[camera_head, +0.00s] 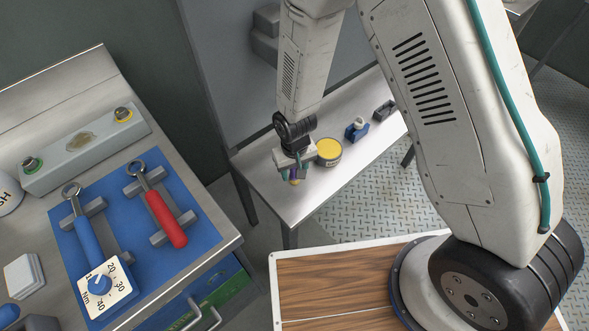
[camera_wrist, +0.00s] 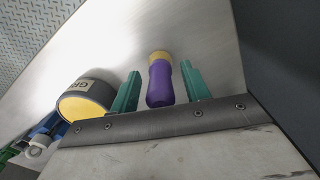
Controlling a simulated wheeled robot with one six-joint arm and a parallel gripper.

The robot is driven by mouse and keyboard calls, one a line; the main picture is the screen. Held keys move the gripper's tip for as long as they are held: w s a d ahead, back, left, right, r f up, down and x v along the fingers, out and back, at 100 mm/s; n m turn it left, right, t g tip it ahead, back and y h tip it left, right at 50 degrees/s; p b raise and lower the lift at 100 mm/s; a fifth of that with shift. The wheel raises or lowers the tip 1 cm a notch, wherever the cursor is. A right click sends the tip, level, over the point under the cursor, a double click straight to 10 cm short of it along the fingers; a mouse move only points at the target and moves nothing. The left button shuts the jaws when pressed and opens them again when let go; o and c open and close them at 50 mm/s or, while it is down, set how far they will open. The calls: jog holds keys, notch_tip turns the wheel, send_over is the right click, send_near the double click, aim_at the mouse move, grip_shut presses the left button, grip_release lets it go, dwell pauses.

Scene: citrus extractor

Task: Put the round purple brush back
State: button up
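The round purple brush (camera_wrist: 160,84) has a purple body and a yellow end. In the wrist view it lies between the two green fingers of my gripper (camera_wrist: 161,88), with a narrow gap showing on each side. My gripper is open around it. In the head view my gripper (camera_head: 294,172) is low over the near left part of the metal side table (camera_head: 300,206), and the brush (camera_head: 294,181) shows only in part between the fingers. I cannot tell whether the brush touches the table.
A grey can with a yellow top (camera_head: 328,151) stands close beside my gripper. A blue item (camera_head: 357,130) and a dark block (camera_head: 384,110) are further along the table. On the left bench, red-handled (camera_head: 165,218) and blue-handled (camera_head: 87,238) wrenches rest in holders on a blue mat (camera_head: 200,235).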

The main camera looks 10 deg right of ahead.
jog(key=shift+f, duration=0.15)
jog(key=shift+r, duration=0.3)
jog(key=r, duration=0.7)
jog(key=shift+w+d+r, duration=0.1)
jog(key=shift+d+r, duration=0.05)
jog(key=shift+d, duration=0.25)
